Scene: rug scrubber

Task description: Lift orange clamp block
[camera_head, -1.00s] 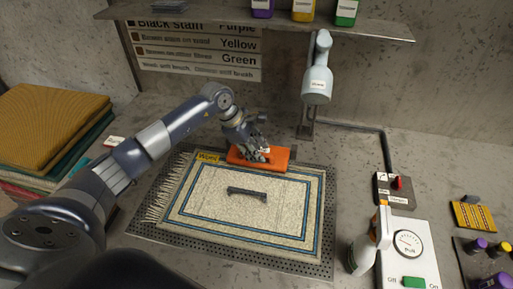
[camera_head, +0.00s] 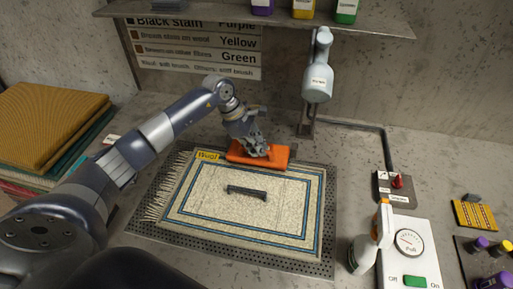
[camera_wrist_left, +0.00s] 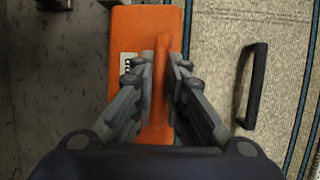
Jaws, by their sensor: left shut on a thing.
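The orange clamp block (camera_head: 279,158) lies at the back edge of the cream rug with blue borders (camera_head: 205,205). My left gripper (camera_head: 262,152) comes down on the block from above and is shut on its raised ridge. In the left wrist view the orange block (camera_wrist_left: 128,38) fills the upper middle, and my left gripper's fingers (camera_wrist_left: 160,85) stand on both sides of the ridge. I cannot tell whether the block is clear of the rug. My right gripper does not show.
A dark handle (camera_head: 247,192) lies on the rug, which rests on a perforated grey mat (camera_head: 322,262). A spray bottle (camera_head: 371,240) and a gauge panel (camera_head: 408,262) stand at the right. Folded rugs (camera_head: 45,125) are stacked at the left. A hanging sprayer (camera_head: 318,80) is behind.

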